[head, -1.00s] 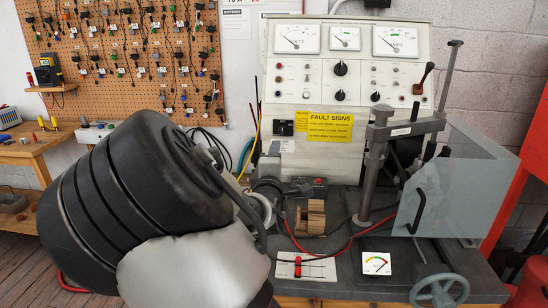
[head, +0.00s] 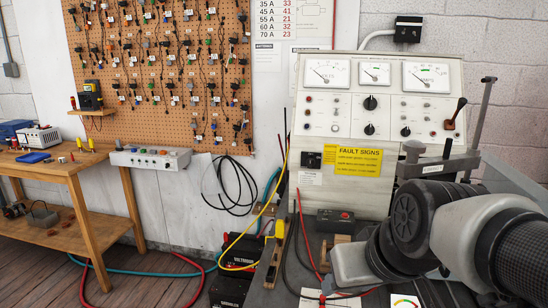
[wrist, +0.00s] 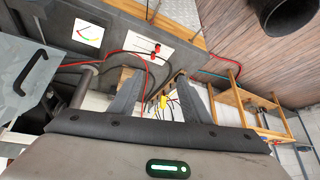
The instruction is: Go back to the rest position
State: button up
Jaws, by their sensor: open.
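My gripper (wrist: 156,88) is open in the wrist view. Its two grey fingers stand apart and nothing is held between them. The wrist view looks over the test bench from above. In the head view my arm fills the lower right and hides part of the bench; the fingers are not visible there. The test bench panel (head: 340,135), with its dials and yellow fault signs label (head: 358,160), stands behind my arm.
A wooden block (head: 340,240), a switch box (head: 334,221) and a gauge card (wrist: 88,33) are on the bench.

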jog(key=s+d+m+h, duration=0.1)
jog(key=s+d, duration=0.1)
jog(key=s, duration=0.3)
notch_tip(320, 180, up, 18)
jog(key=s+p, duration=0.1)
jog(key=p, duration=1.7)
jog(key=shift+a+r+m+g, duration=0.2)
jog(key=shift+m+g, duration=0.1)
jog(key=shift+g, duration=0.1)
